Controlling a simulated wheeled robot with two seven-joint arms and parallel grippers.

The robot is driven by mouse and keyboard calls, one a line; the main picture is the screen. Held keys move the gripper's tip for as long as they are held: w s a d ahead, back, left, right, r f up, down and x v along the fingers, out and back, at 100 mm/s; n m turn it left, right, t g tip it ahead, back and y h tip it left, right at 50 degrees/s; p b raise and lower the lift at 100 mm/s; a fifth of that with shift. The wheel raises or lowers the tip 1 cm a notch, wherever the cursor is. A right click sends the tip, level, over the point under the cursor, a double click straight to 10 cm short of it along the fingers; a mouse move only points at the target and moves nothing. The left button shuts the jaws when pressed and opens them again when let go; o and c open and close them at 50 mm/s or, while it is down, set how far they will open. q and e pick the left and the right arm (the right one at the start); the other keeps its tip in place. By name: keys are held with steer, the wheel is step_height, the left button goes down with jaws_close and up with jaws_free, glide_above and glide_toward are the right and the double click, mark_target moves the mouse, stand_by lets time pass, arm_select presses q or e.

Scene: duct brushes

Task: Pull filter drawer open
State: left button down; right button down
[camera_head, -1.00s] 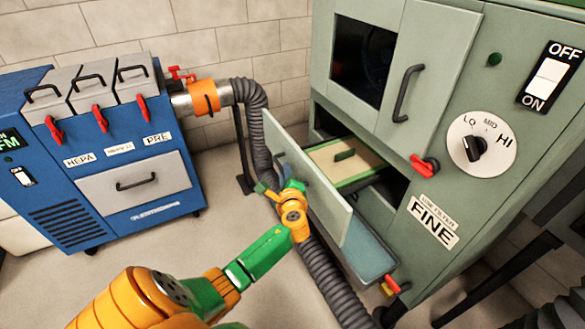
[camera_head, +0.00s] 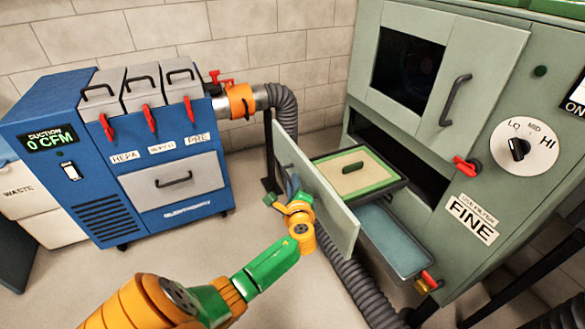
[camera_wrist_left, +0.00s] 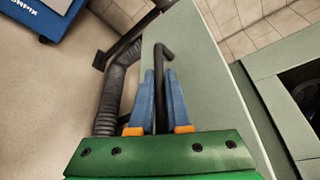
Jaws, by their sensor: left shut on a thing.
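The filter drawer (camera_head: 328,197) is a pale green front panel standing out from the green-grey cabinet (camera_head: 440,150). My left gripper (camera_head: 290,197) is at the outer face of the panel. In the left wrist view its blue fingers (camera_wrist_left: 160,100) are shut around the drawer's dark bar handle (camera_wrist_left: 159,62). In the head view the handle is mostly hidden by the gripper. My right gripper is in neither view.
A blue suction unit (camera_head: 140,150) reading 0 CFM stands on the left. A ribbed grey hose (camera_head: 360,285) runs along the floor beneath the drawer. A blue-grey tray (camera_head: 395,240) sits below the drawer, near a red-handled latch (camera_head: 428,279). Bare floor shows left of the drawer.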

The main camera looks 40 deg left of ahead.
arm_select(q)
steer(key=c, duration=0.9)
jaws_free()
steer(key=p+v, duration=0.2)
steer(key=v, duration=0.5)
steer(key=shift+d+f, duration=0.1)
